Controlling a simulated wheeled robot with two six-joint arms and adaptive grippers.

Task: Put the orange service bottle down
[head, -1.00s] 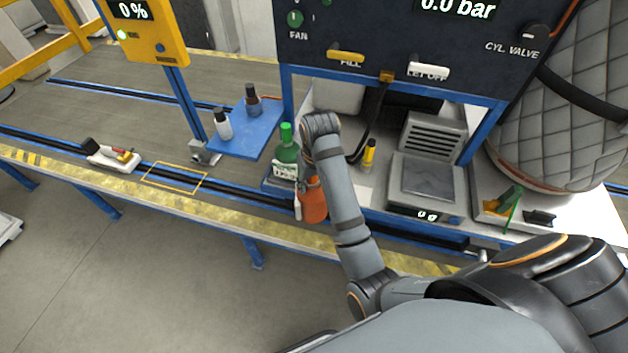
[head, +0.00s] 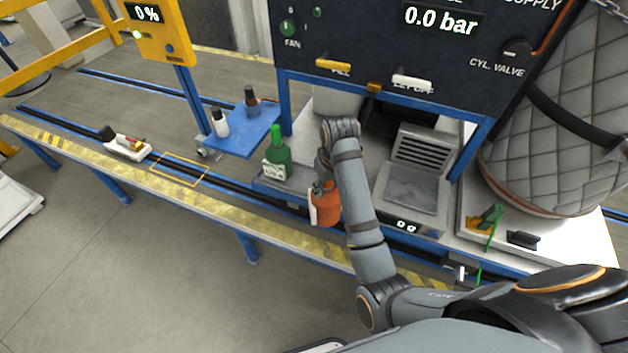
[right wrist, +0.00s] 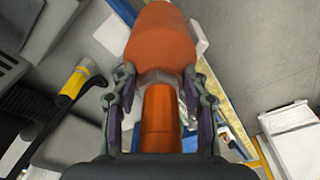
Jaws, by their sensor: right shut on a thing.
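The orange service bottle (head: 326,205) hangs below my right gripper (head: 325,172) in the head view, over the front edge of the bench beside the blue rail. Its base seems to be in the air, but its exact height is hard to tell. In the right wrist view the orange bottle (right wrist: 160,50) lies between the two fingers of my right gripper (right wrist: 160,84), which are shut around its neck. The arm hides part of the bottle in the head view. My left gripper is not in view.
A green bottle (head: 277,158) stands left of the orange bottle. A scale (head: 411,188) is to the right. A blue shelf (head: 238,141) holds a white and a dark bottle. A yellow outlined square (head: 180,168) on the rail is empty.

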